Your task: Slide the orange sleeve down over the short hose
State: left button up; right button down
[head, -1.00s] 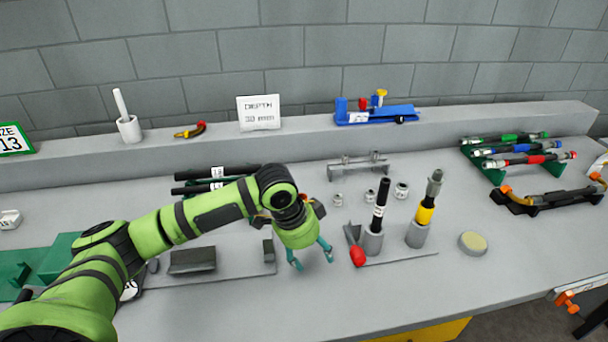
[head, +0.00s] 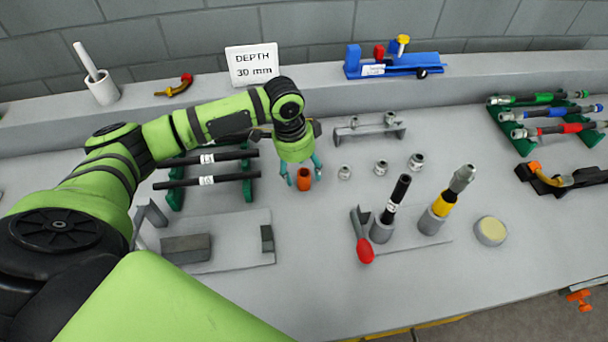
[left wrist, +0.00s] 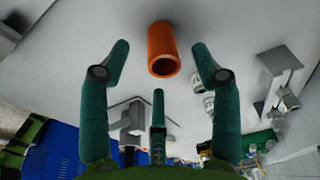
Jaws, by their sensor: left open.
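The orange sleeve (head: 304,180) stands on the bench, directly below my left gripper (head: 304,174). In the left wrist view the sleeve (left wrist: 160,40) lies between the lines of the green fingers, just beyond their tips, with its round open end showing. The left gripper is open and empty, and I cannot tell whether a finger touches the sleeve. A short black hose (head: 399,188) with a white label stands tilted in a grey cup holder (head: 382,231), to the right of the gripper. My right gripper is not in view.
A second holder (head: 431,222) has a hose with a yellow sleeve (head: 444,204) and metal fitting. A red-ended clamp (head: 364,250) lies beside the first holder. Metal fittings (head: 381,168) stand right of the orange sleeve. Black hoses (head: 215,181) lie on a rack at left.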

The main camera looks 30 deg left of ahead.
pick_arm(q)
jog(key=f, duration=0.2)
jog(key=shift+w+d+f, duration=0.15)
jog(key=shift+w+f, duration=0.15)
jog(key=shift+f, duration=0.1)
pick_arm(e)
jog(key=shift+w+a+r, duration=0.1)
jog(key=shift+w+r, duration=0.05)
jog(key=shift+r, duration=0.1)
pick_arm(q)
jog(key=c, duration=1)
jog(key=shift+r, duration=0.1)
